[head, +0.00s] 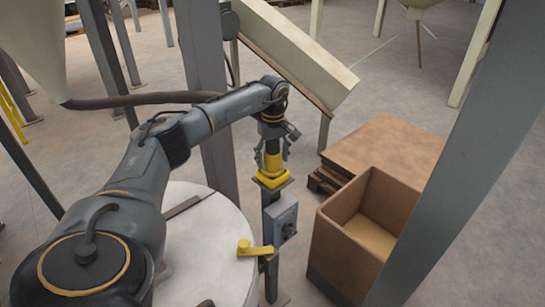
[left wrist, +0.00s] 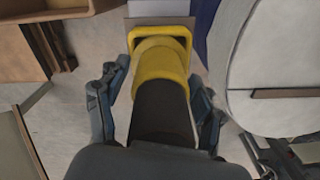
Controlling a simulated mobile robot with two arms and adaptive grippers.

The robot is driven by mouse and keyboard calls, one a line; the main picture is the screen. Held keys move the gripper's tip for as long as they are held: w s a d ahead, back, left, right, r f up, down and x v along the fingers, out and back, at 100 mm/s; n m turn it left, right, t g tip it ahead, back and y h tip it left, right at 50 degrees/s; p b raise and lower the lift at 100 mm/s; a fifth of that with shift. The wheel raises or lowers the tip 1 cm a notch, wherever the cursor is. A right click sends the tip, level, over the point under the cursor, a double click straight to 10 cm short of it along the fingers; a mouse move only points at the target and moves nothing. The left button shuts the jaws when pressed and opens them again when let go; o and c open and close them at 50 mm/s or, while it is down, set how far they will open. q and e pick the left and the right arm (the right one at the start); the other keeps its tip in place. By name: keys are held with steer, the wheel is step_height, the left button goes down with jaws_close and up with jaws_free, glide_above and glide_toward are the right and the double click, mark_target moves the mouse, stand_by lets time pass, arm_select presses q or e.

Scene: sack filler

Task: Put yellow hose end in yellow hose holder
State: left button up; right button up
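The yellow hose end (head: 272,163) is upright at the yellow hose holder (head: 273,181), a squarish yellow frame on top of a dark post. In the left wrist view the yellow hose end (left wrist: 160,68) on its black hose (left wrist: 160,112) meets the holder's frame (left wrist: 165,33); how deep it sits is hidden. My left gripper (head: 272,154) is around the hose end from above. In the left wrist view its fingers (left wrist: 158,75) stand on both sides, with gaps beside the black hose, and look open. My right gripper is not in view.
A grey switch box (head: 284,222) and a yellow lever (head: 255,248) are by the post. A white round drum (head: 215,250) stands left of it. A brown open box (head: 340,245) and a stacked pallet (head: 390,145) are to the right. A beige chute (head: 295,50) slopes above.

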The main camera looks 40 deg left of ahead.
arm_select(q)
steer(key=shift+r, duration=0.5)
step_height(320, 180, up, 11)
steer(key=b, duration=0.3)
steer(key=shift+w+f, duration=0.1)
steer(key=shift+f, duration=0.05)
steer(key=shift+r, duration=0.35)
